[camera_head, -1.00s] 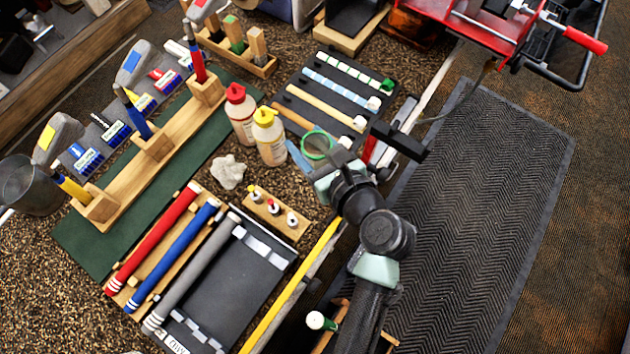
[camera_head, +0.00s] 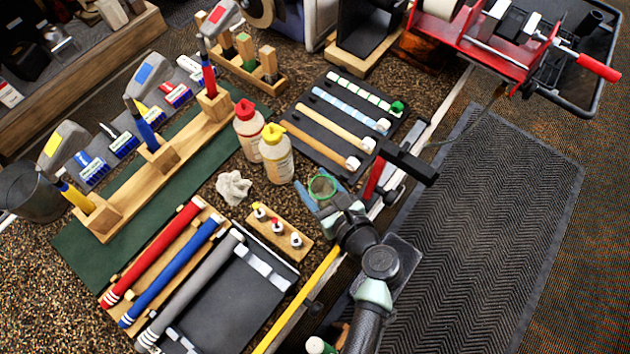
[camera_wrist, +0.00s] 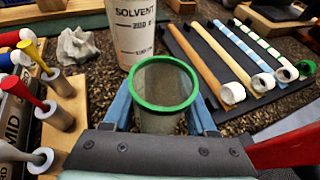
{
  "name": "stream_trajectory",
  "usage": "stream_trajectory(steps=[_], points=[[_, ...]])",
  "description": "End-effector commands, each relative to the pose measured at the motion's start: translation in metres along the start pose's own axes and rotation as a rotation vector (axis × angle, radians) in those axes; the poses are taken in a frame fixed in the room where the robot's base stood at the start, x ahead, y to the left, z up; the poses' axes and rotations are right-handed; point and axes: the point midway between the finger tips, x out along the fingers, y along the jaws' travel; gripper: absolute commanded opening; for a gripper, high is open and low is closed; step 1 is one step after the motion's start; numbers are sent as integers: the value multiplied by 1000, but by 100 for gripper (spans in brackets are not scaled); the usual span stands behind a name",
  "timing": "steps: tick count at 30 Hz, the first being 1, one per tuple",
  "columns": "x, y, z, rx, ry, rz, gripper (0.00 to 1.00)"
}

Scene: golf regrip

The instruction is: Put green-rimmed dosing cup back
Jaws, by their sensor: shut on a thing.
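The green-rimmed dosing cup (camera_wrist: 164,92) is a clear cup with a bright green rim, upright between my fingers in the wrist view. It also shows in the head view (camera_head: 322,187), just right of the small wooden block. My gripper (camera_wrist: 162,112) is shut on the cup, with a blue finger on either side of it. In the head view my gripper (camera_head: 320,194) is over the right edge of the bench. The cup's base is hidden in the wrist view, so I cannot tell whether it touches the bench.
Two solvent bottles, red-capped (camera_head: 249,128) and yellow-capped (camera_head: 276,155), stand close behind the cup. A wooden block (camera_head: 279,236) with small stoppered pieces stands left of it. A black mat with rolled tape strips (camera_head: 345,118) lies behind. A crumpled rag (camera_head: 234,187) lies left.

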Motion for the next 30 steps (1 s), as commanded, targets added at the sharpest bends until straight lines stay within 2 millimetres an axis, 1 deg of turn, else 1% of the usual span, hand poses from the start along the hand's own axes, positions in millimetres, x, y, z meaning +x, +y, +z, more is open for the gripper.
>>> stream_trajectory(steps=[5, 6, 10, 19, 22, 26, 30], points=[[1, 0, -4, 0, 1, 0, 1], [1, 0, -3, 0, 1, 0, 65], [1, 0, -2, 0, 1, 0, 87], [0, 0, -1, 0, 1, 0, 87], [-5, 0, 0, 1, 1, -1, 87], [-26, 0, -1, 1, 2, -3, 87], [-57, 0, -2, 1, 2, -4, 87]])
